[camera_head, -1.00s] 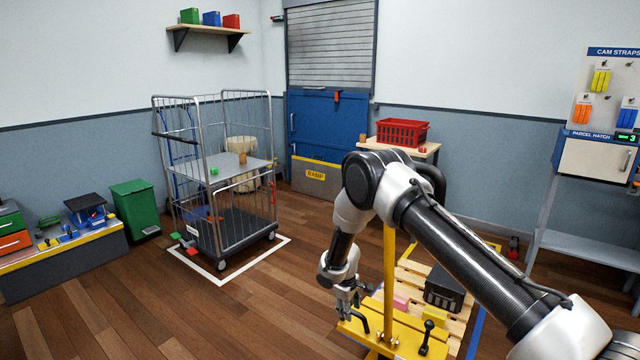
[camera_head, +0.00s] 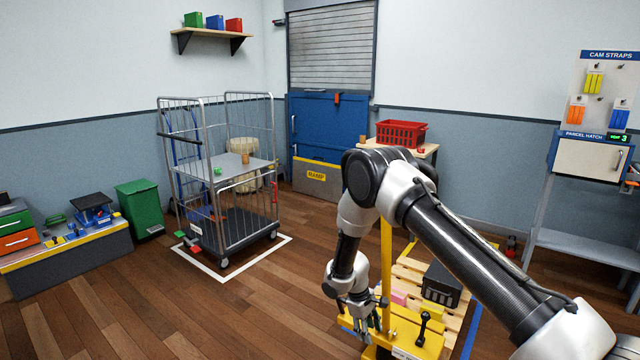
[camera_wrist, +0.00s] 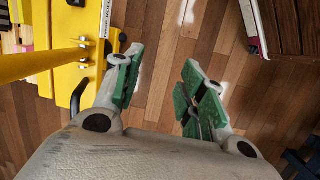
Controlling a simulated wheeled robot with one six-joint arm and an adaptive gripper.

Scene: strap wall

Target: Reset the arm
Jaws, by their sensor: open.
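My gripper (camera_head: 368,325) points down beside the yellow stand (camera_head: 408,330) at the lower middle of the head view. In the wrist view my gripper (camera_wrist: 160,90) has its two green-padded fingers spread apart, with only wooden floor between them. The yellow frame with its post (camera_wrist: 40,65) fills the left of that view, close to the left finger. Nothing is held. The exact gap between the finger and the frame cannot be told.
A wooden pallet (camera_head: 455,318) with a black box (camera_head: 441,285) lies behind the yellow stand. A wire roll cage (camera_head: 240,225) stands left of centre inside a white floor outline. Open floor (camera_head: 200,320) lies at the front left. A strap board (camera_head: 604,90) hangs at the right.

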